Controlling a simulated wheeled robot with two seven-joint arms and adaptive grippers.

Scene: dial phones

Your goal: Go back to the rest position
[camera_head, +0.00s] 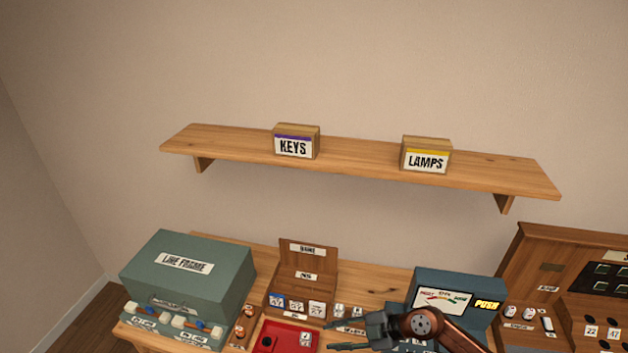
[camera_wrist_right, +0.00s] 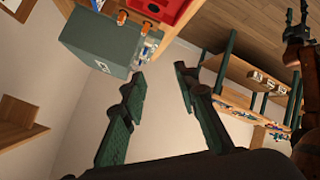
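My right gripper (camera_head: 330,336) is in the lower middle of the head view. Its two dark fingers point left and stand apart with nothing between them. The right wrist view shows the same gripper (camera_wrist_right: 162,82) open and empty, with floor and wall beyond it. What looks like my left gripper (camera_wrist_right: 297,14) is at the upper right of that view, its two prongs apart and no object seen between them. The left arm does not show in the head view.
A bench (camera_head: 375,276) carries a teal line-frame box (camera_head: 190,272), a wooden card rack (camera_head: 308,260), a red tray (camera_head: 285,338), a teal meter box (camera_head: 459,284) and a wooden switchboard (camera_head: 540,255). Above, a shelf (camera_head: 360,158) holds KEYS (camera_head: 296,142) and LAMPS (camera_head: 426,156) boxes.

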